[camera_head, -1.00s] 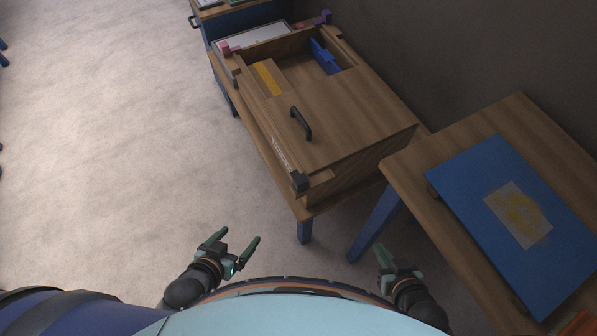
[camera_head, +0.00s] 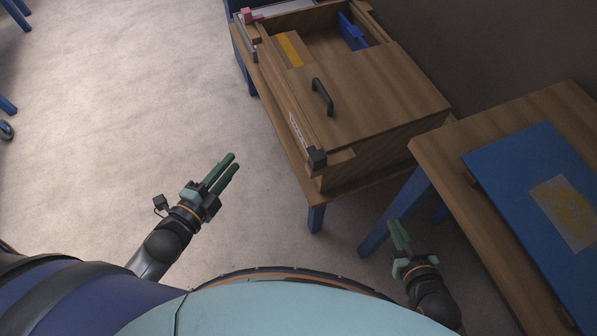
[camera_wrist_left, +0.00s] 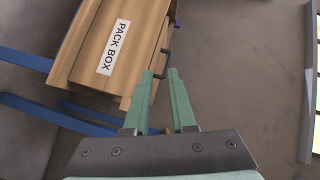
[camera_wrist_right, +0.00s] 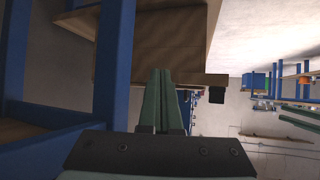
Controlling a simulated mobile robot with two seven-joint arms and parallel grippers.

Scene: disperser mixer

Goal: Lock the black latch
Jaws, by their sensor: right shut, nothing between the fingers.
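A wooden box (camera_head: 385,100) stands on a wooden table. A small black block, which looks like the black latch (camera_head: 316,157), sits at its near left corner. A black block also shows at a wooden edge in the right wrist view (camera_wrist_right: 216,97). My left gripper (camera_head: 234,161) is left of the box, over the floor, apart from it. Its fingers are open with a narrow gap and nothing between them; the left wrist view shows this too (camera_wrist_left: 160,72). My right gripper (camera_head: 393,224) is shut and empty, below and right of the latch.
A black handle (camera_head: 322,97) stands on the box top. A blue part (camera_head: 352,32) and a yellow strip (camera_head: 290,48) are at the open far end. Another wooden table (camera_head: 440,160) with a blue board (camera_head: 500,170) is on the right.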

